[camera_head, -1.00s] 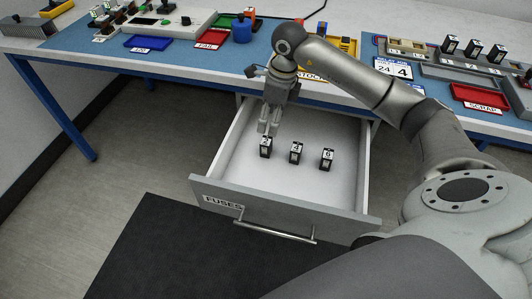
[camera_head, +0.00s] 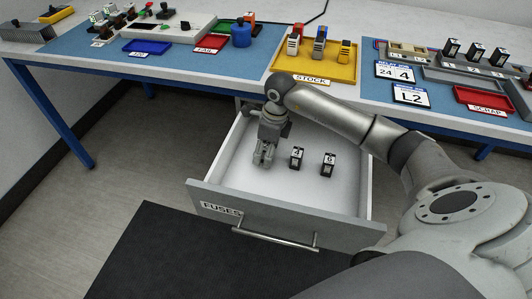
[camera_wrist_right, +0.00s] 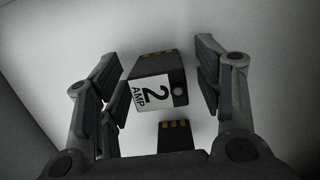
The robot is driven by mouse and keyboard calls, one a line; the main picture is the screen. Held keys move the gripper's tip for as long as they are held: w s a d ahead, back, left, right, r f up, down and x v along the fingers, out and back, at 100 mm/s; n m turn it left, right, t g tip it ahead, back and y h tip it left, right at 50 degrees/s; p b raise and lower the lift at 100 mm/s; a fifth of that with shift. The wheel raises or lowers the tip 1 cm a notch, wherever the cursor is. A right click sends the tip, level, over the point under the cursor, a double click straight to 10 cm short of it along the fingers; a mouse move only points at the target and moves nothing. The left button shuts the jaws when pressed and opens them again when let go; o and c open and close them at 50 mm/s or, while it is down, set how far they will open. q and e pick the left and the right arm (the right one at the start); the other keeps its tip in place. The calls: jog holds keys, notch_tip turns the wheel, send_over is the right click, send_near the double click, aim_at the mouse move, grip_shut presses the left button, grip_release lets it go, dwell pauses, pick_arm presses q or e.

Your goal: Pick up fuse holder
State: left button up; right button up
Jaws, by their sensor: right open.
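An open drawer labelled FUSES (camera_head: 222,208) holds the fuse holders. The fuse holders marked 4 (camera_head: 297,157) and 6 (camera_head: 328,164) stand in it, dark with white labels. My right gripper (camera_head: 264,160) is down in the drawer, left of the 4 holder. In the right wrist view the black fuse holder labelled 2 AMP (camera_wrist_right: 155,88) lies between the open fingers of my right gripper (camera_wrist_right: 160,85), with gaps on both sides. In the head view this holder is hidden behind the gripper. My left gripper is not in view.
The workbench above the drawer carries a yellow STOCK tray (camera_head: 310,66), a red SCRAP bin (camera_head: 482,97), a blue bin (camera_head: 148,46) and a blue cylinder (camera_head: 241,33). The drawer floor right of the holders is clear. The drawer walls stand close around the gripper.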

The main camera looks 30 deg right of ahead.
aim_at(266, 146)
jog(key=shift+f, duration=0.25)
jog(key=c, duration=1.1)
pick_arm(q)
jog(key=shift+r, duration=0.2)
pick_arm(e)
jog(key=shift+o, duration=0.2)
jog(key=shift+r, duration=0.55)
notch_tip(266, 146, up, 2)
jog(key=shift+r+p, duration=0.25)
jog(key=shift+p, duration=0.1)
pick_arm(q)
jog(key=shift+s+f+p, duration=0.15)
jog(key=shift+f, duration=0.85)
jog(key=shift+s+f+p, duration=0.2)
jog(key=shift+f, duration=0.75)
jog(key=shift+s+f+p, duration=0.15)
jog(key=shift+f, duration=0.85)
pick_arm(e)
jog(key=s+a+r, duration=0.2)
jog(key=s+r, duration=0.7)
jog(key=s, duration=0.4)
jog(key=shift+s+a+r, duration=0.15)
jog(key=shift+s+r, duration=0.05)
jog(key=shift+s, duration=0.2)
